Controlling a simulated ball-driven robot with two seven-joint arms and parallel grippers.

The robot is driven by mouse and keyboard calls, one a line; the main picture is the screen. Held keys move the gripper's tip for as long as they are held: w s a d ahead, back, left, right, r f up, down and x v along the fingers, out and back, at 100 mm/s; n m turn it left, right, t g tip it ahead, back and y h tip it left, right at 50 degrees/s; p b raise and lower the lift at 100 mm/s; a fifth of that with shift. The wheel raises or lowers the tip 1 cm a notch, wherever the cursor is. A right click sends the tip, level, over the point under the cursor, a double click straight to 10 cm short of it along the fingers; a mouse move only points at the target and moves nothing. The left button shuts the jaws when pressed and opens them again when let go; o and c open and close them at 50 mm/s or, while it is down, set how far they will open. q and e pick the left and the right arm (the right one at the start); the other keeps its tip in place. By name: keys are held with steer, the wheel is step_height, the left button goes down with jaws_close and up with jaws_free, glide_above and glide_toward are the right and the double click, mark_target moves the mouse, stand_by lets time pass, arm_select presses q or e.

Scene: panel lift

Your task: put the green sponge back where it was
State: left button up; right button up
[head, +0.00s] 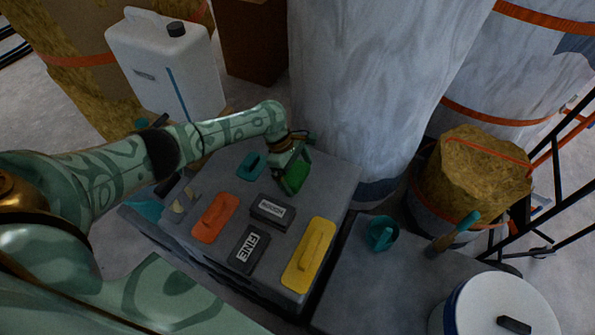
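The green sponge (297,178) is at the back right part of the grey table top (330,190), behind the dark block marked MEDIUM. My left gripper (293,172) reaches in from the left and points down at the sponge, with its fingers on either side of it. It appears shut on the sponge. The gripper covers part of the sponge, and I cannot tell whether its underside touches the table. My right gripper is not in view.
Near the sponge are the MEDIUM block (271,211), the FINE block (249,250), an orange float (215,217), a yellow float (310,255) and a teal item (252,165). A large grey column (370,90) stands close behind. A white canister (165,65) stands back left.

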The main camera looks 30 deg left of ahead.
arm_select(q)
steer(key=p+v, duration=0.6)
steer(key=v, duration=0.6)
steer(key=shift+p, duration=0.3)
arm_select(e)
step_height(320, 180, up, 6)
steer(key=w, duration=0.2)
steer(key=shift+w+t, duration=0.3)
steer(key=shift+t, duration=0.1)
